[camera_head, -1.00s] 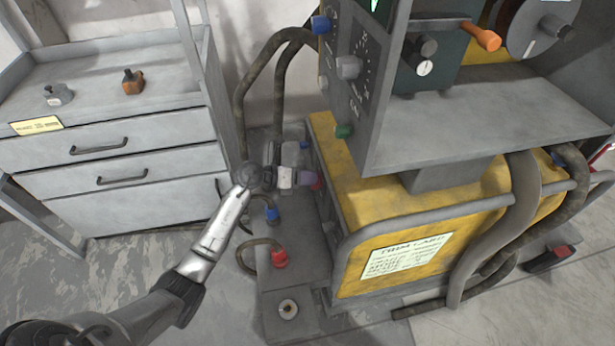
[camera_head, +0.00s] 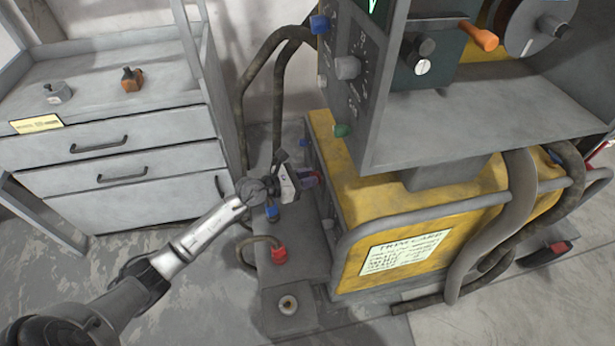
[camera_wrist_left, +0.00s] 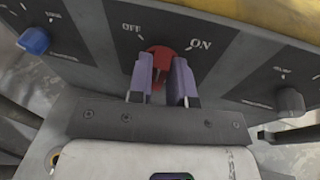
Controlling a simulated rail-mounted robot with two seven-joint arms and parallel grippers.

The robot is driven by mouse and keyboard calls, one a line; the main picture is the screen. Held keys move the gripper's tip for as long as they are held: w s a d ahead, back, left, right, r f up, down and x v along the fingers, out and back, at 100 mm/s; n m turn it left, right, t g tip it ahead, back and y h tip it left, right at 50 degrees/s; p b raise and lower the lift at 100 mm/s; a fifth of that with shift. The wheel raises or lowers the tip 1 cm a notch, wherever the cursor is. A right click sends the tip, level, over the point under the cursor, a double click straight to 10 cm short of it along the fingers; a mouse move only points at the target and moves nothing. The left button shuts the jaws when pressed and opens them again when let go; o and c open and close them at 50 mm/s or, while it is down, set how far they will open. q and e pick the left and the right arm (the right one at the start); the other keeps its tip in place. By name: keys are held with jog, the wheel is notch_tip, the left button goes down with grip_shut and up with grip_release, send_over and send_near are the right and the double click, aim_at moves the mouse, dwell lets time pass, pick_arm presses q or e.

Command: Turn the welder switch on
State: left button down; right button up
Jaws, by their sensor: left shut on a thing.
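The welder is the yellow machine (camera_head: 465,225) on the right, with a dark front panel facing my left arm. In the left wrist view, its red switch knob (camera_wrist_left: 160,52) sits on this panel between the printed words OFF, at left, and ON, at right. My left gripper (camera_head: 311,179) is at the panel, with its wrist tilted. In the left wrist view its two purple fingers (camera_wrist_left: 162,78) are shut on the red knob, one on each side. The fingers hide part of the knob, so I cannot tell its exact setting. My right gripper is not in view.
A blue knob (camera_wrist_left: 34,40) and a grey knob (camera_wrist_left: 290,101) flank the switch. A grey control housing (camera_head: 375,110) overhangs the welder. Red (camera_head: 279,255) and blue (camera_head: 271,212) cable plugs lie below my left wrist. A grey drawer cabinet (camera_head: 120,160) stands at left.

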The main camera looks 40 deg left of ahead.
pick_arm(q)
jog(key=m+b, duration=0.1)
jog(key=m, duration=0.1)
jog(key=m+t+b, duration=0.1)
jog(key=m+b, duration=0.1)
jog(key=m+t+b, duration=0.1)
jog(key=m+b, duration=0.1)
jog(key=shift+s+d+f+m, duration=0.2)
jog(key=shift+d+f+m, duration=0.1)
jog(key=shift+m, duration=0.1)
dwell(0.3)
jog(key=c, duration=1.1)
grip_release()
jog(key=shift+o, duration=0.2)
